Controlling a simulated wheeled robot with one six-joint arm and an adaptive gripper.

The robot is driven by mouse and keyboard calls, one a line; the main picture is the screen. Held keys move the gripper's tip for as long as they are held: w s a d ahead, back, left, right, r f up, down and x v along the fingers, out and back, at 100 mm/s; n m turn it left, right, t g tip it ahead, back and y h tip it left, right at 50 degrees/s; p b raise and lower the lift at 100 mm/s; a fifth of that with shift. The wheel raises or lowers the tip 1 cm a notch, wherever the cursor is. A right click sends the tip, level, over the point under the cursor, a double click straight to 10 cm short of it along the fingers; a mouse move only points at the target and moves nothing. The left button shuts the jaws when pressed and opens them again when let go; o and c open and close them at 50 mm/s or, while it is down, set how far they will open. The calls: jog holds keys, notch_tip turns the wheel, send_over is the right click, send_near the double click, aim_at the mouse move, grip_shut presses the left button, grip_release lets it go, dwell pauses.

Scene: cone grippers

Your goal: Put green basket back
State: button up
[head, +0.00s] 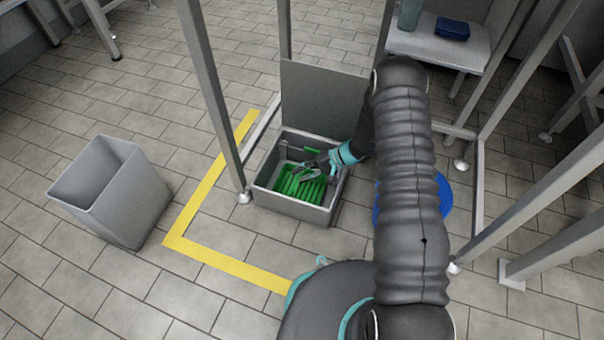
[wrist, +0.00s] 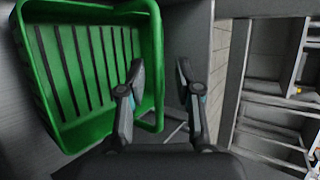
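The green basket (head: 302,187) sits inside a grey box (head: 290,208) on the floor, whose lid (head: 322,100) stands open at the back. In the wrist view the basket (wrist: 85,60) fills the left side and looks empty, with dark slots in its bottom. My gripper (head: 308,170) is over the basket in the head view. In the wrist view my gripper (wrist: 160,68) is open, one finger over the basket's inside and the other beyond its rim. The rim shows between the fingers, with gaps; contact cannot be told.
A grey bin (head: 125,195) stands at the left. Metal frame posts (head: 212,90) rise around the box. A yellow floor line (head: 205,200) runs left of it. A blue round thing (head: 445,195) is partly behind my arm. A bench (head: 440,45) stands at the back right.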

jog(key=v, duration=1.2)
jog(key=shift+p, duration=0.45)
